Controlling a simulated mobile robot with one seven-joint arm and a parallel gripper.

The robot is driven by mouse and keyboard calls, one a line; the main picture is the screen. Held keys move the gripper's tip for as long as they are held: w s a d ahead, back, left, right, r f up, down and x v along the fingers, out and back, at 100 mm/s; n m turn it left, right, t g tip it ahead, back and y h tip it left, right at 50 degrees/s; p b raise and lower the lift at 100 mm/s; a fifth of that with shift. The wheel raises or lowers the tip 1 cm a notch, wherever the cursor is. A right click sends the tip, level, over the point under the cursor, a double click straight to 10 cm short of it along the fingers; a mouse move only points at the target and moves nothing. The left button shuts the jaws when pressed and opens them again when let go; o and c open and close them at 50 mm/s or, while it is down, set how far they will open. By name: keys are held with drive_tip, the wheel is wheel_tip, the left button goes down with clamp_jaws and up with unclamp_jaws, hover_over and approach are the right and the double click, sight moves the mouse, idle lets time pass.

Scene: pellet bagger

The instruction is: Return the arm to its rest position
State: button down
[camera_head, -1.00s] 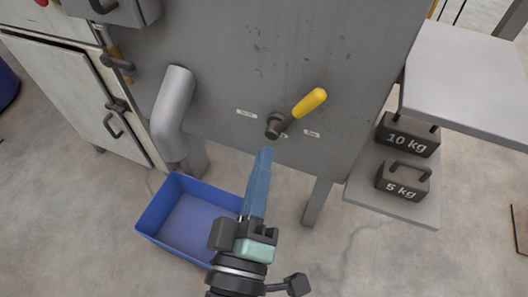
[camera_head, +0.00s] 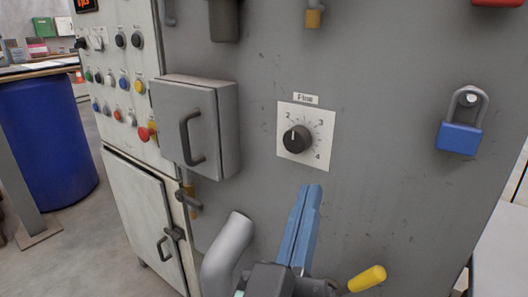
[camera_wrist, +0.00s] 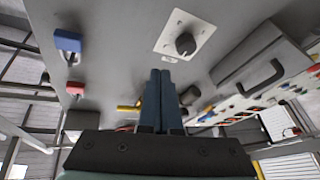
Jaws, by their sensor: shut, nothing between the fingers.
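My gripper (camera_head: 311,188) has blue fingers pressed together, with nothing between them. In the head view it points up at the lower middle, in front of the grey machine panel (camera_head: 370,170). Its fingertips show below the Fine dial (camera_head: 297,139). In the wrist view the closed fingers (camera_wrist: 160,75) point at the panel, and the dial (camera_wrist: 185,44) shows just beyond and right of the tips. The gripper appears apart from the panel and dial. Most of my arm is out of view.
A grey handled box (camera_head: 205,130) juts out left of the dial. A grey pipe (camera_head: 228,250) and yellow-handled lever (camera_head: 367,278) are low, either side of my gripper. A blue padlock (camera_head: 460,137) hangs at right. A blue drum (camera_head: 50,140) stands far left.

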drive_tip(key=s+a+r+t+y, duration=0.2)
drive_tip(key=r, duration=0.6)
drive_tip(key=s+a+r+t+y+p, duration=0.1)
drive_tip(key=s+r+t+y, duration=0.15)
drive_tip(key=r, duration=0.55)
drive_tip(key=s+a+r+t+y, duration=0.1)
drive_tip(key=a+r+t+y, duration=0.15)
drive_tip(key=r, duration=0.55)
wheel_tip(320, 180, up, 37)
drive_tip(key=p, duration=3.8)
drive_tip(key=shift+w+d+f+m, duration=0.15)
drive_tip(key=shift+w+d+m, duration=0.15)
drive_tip(key=shift+w+d, duration=0.1)
